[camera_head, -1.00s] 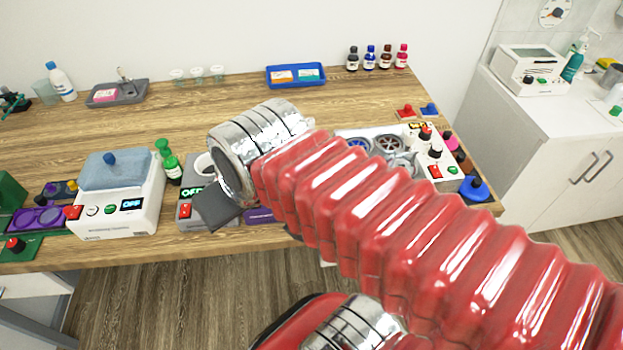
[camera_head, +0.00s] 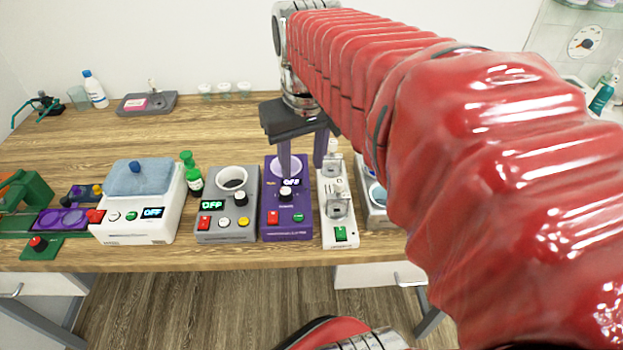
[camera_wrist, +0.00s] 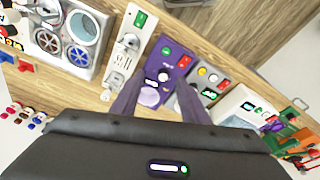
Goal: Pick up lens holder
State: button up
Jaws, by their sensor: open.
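I cannot tell for sure which thing is the lens holder. A purple piece with two round wells (camera_head: 62,219) lies at the far left of the table, beside a green device, and may be it. My gripper (camera_head: 302,170) is open and empty, pointing down above the back of a purple box device (camera_head: 286,222) with a round pale plate and knob. In the wrist view, my gripper's fingers (camera_wrist: 160,88) straddle that purple device (camera_wrist: 172,62), seemingly above it. I cannot tell whether they touch it.
A grey device with a cup (camera_head: 228,222) stands left of the purple device, and a white device with glass parts (camera_head: 337,215) close on its right. A white box with a blue lid (camera_head: 140,215) and a green bottle (camera_head: 191,178) stand further left.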

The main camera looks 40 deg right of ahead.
jog(key=m+g, duration=0.2)
send_over(340, 182)
jog(key=shift+d+r+y, duration=0.1)
jog(key=shift+r+y, duration=0.3)
jog(key=shift+r, duration=0.05)
jog(key=shift+f, duration=4.3)
jog(key=shift+f, duration=2.6)
jog(key=shift+c, duration=0.5)
grip_shut()
